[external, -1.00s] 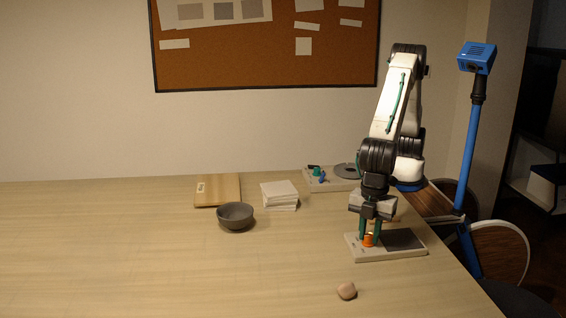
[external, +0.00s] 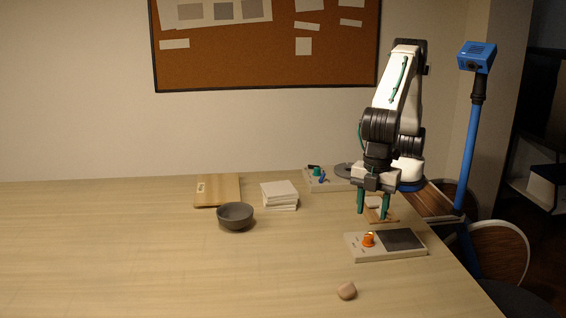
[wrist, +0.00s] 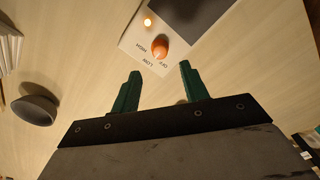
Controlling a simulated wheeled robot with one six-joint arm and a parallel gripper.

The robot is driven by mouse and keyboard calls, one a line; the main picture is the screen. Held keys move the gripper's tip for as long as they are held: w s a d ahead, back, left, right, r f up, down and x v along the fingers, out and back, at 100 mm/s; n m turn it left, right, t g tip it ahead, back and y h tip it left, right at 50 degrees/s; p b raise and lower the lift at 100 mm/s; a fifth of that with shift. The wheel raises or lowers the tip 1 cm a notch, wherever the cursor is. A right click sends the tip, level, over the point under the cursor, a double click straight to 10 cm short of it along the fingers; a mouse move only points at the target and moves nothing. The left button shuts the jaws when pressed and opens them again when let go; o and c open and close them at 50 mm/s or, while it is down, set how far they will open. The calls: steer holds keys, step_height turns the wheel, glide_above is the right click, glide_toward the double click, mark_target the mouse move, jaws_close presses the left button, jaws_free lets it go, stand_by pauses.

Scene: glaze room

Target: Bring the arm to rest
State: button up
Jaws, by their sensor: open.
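My gripper (external: 373,215) is open and empty, its green fingers pointing down and spread apart. It hangs above the table, behind and above a pale control box (external: 412,254) with a dark panel. The box's orange knob (external: 368,240) is clear of the fingers. A small lamp (wrist: 147,22) glows on the box. My arm is bent, its upper link raised.
A dark bowl (external: 235,217), a stack of white tiles (external: 280,196) and a wooden board (external: 218,190) stand left of my arm. A device with a grey disc (external: 328,183) is at the back. A pinkish lump (external: 346,291) lies in front. The table's left side is clear.

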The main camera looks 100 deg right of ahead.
steer(key=shift+r, duration=0.2)
stand_by(0.4)
steer(key=shift+s+d+f+h, duration=0.15)
steer(key=shift+s+d+f, duration=0.2)
steer(key=shift+d+f, duration=0.25)
steer(key=shift+s+d+f+h, duration=0.15)
steer(key=shift+s+d+f, duration=0.15)
steer(key=shift+d+f, duration=0.25)
steer(key=d, duration=0.3)
steer(key=shift+s+g, duration=0.3)
steer(key=s+d+r+m, duration=0.1)
steer(key=d+r+m, duration=0.15)
steer(key=d, duration=1.25)
steer(key=s+d+r+m, duration=0.2)
steer(key=d+r, duration=0.1)
steer(key=d, duration=1.2)
steer(key=s+d+m+t, duration=0.1)
steer(key=s+d+m, duration=0.2)
steer(key=d, duration=0.7)
steer(key=s+d+m+t, duration=0.1)
steer(key=s+d+m, duration=0.2)
steer(key=s+d, duration=0.5)
steer(key=shift+s+d+r, duration=0.3)
steer(key=shift+d+r, duration=0.1)
steer(key=shift+d, duration=0.65)
